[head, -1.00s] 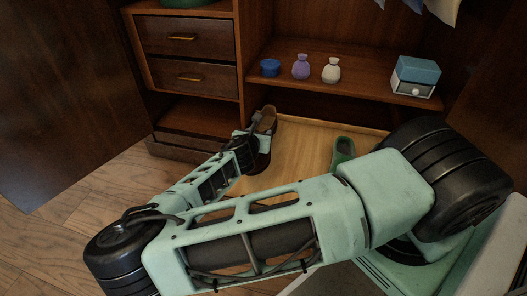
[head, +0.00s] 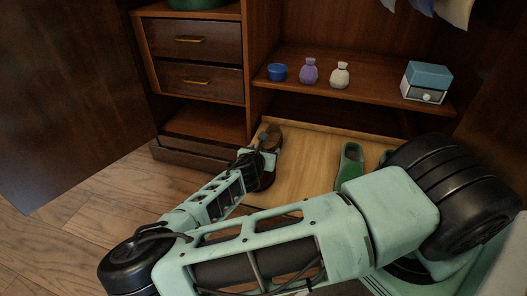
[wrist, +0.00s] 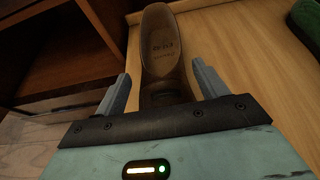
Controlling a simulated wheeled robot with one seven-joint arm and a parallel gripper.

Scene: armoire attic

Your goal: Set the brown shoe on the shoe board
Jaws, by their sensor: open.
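The brown shoe (head: 271,133) is at the left part of the light wooden shoe board (head: 307,167). In the wrist view the shoe (wrist: 165,45) shows its tan insole, opening upward, just inside the left edge of the board (wrist: 221,50). My gripper (wrist: 161,78) is open, with one finger on each side of the shoe's near end. Gaps show between fingers and shoe. In the head view my gripper (head: 262,152) overlaps the shoe and hides part of it. Whether the shoe's sole fully touches the board is hidden.
Green shoes (head: 350,162) stand on the board to the right, partly behind my arm. A shelf (head: 345,83) above holds a blue tin (head: 278,72), two pouches and a small box (head: 427,82). Drawers (head: 188,60) stand at the left.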

